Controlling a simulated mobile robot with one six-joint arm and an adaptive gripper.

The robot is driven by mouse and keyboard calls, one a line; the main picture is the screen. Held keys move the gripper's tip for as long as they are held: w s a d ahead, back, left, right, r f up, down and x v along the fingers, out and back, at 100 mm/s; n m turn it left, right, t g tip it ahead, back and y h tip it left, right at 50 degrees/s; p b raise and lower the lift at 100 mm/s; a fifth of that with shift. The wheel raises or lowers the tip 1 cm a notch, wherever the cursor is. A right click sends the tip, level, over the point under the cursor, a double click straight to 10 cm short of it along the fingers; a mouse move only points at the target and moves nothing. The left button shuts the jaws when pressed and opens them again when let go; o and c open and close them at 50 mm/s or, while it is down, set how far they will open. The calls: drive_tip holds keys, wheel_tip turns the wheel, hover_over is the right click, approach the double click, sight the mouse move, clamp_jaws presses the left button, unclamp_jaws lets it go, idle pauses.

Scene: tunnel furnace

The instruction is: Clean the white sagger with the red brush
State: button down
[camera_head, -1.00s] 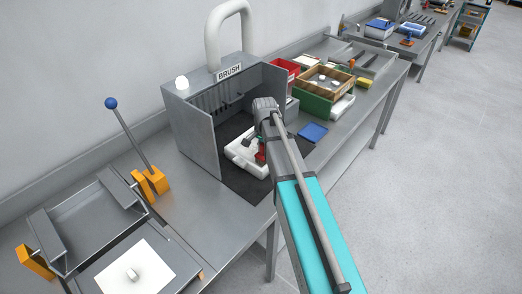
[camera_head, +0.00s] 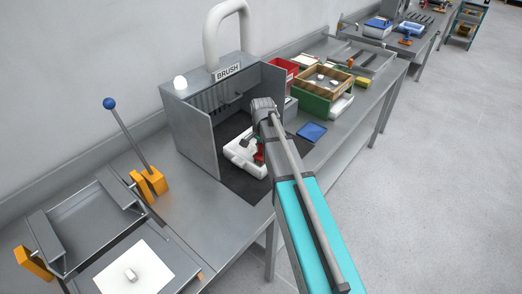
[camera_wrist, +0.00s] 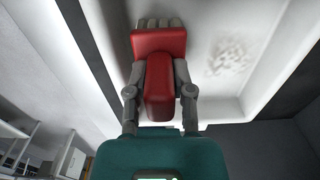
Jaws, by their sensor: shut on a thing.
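The white sagger (camera_head: 238,152) lies on the dark mat inside the grey booth marked BRUSH. It is a shallow tray with a raised rim, and the wrist view shows its inside (camera_wrist: 207,20) with a patch of grey-brown residue (camera_wrist: 229,55) to the right of the brush. My gripper (camera_wrist: 160,90) is shut on the red brush (camera_wrist: 160,43) by its handle. The brush's pale bristles (camera_wrist: 158,22) point into the sagger; whether they touch its floor I cannot tell. In the head view the red brush (camera_head: 259,154) is partly hidden by my arm.
The booth's side wall (camera_head: 197,140) stands left of the sagger. Right of the booth are a blue pad (camera_head: 311,132), a red bin (camera_head: 283,72) and a wooden box (camera_head: 324,82) on a green crate. A metal fixture with a blue-knobbed lever (camera_head: 110,103) stands at left.

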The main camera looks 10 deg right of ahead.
drive_tip(key=shift+s+a+r, duration=0.1)
drive_tip(key=shift+s+a, duration=0.2)
drive_tip(key=shift+s, duration=0.05)
drive_tip(key=shift+s+a, duration=0.3)
drive_tip(key=shift+a, duration=0.2)
drive_tip(key=shift+w+d, duration=0.1)
drive_tip(key=shift+d, duration=0.05)
drive_tip(key=shift+w+d, duration=0.2)
drive_tip(key=shift+w, duration=0.1)
drive_tip(key=shift+w+d, duration=0.3)
drive_tip(key=shift+d, duration=0.3)
drive_tip(key=shift+a, duration=0.15)
drive_tip(key=shift+s+a, duration=0.45)
drive_tip(key=shift+s, duration=0.05)
drive_tip(key=shift+s+a, duration=0.2)
drive_tip(key=shift+a, duration=0.2)
wheel_tip(320, 180, up, 7)
drive_tip(key=p, duration=0.7)
drive_tip(key=shift+r, duration=0.2)
drive_tip(key=w, duration=1.1)
drive_tip(key=shift+a, duration=0.35)
